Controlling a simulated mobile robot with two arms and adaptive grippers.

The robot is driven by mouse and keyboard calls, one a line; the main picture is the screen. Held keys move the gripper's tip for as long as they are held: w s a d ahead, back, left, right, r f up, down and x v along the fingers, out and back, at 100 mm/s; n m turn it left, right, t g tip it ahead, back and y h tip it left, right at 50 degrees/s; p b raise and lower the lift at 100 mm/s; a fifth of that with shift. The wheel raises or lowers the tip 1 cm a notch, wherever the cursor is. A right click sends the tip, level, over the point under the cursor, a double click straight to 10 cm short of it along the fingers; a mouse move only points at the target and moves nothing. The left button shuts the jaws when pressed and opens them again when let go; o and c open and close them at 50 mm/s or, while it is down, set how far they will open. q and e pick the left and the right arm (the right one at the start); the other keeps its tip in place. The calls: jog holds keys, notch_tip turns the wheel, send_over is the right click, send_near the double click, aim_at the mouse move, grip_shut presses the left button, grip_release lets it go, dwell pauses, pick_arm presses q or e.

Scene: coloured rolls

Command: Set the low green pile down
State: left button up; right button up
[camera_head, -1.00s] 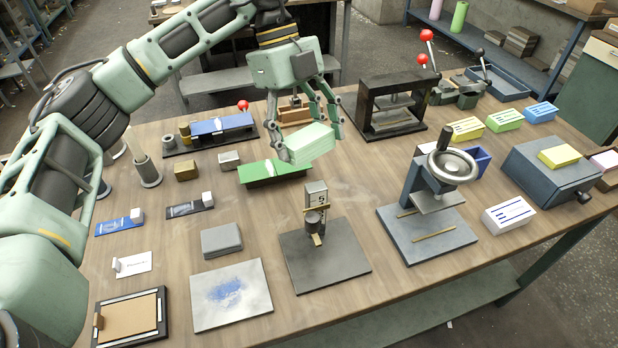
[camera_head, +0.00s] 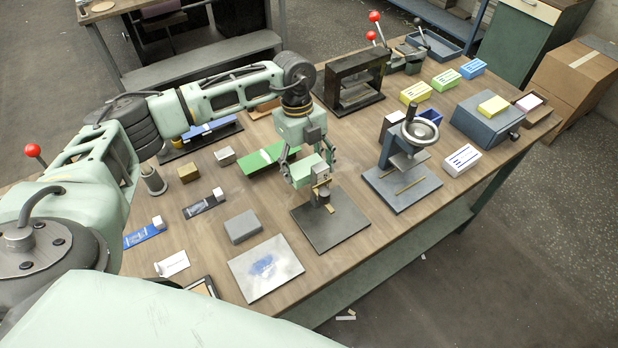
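The low green pile (camera_head: 303,172) is a pale green stack. My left gripper (camera_head: 308,165) comes down from above with its fingers at the two sides of the pile and is shut on it. The pile is over the bench, close to the small stamping stand (camera_head: 333,224) and partly covering its upper part in this view. I cannot tell the exact gap beneath the pile. A flat bright green board (camera_head: 257,163) lies on the bench just left of the pile. My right gripper is not in view.
A press with a handwheel (camera_head: 421,134) stands to the right, and a dark frame press (camera_head: 352,82) behind. Grey block (camera_head: 242,227) and pale plate (camera_head: 265,268) lie in front. Yellow (camera_head: 415,93), green (camera_head: 446,79) and blue (camera_head: 473,68) stacks sit at the back right.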

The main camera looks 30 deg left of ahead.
aim_at(306, 188)
pick_arm(q)
jog(key=shift+f, duration=0.8)
notch_tip(306, 188, down, 3)
jog(key=shift+s+r+p, duration=0.1)
jog(key=shift+s+p, duration=0.05)
jog(key=shift+p, duration=0.4)
jog(key=shift+f, duration=0.65)
jog(key=o, duration=1.3)
jog(key=shift+o, duration=0.2)
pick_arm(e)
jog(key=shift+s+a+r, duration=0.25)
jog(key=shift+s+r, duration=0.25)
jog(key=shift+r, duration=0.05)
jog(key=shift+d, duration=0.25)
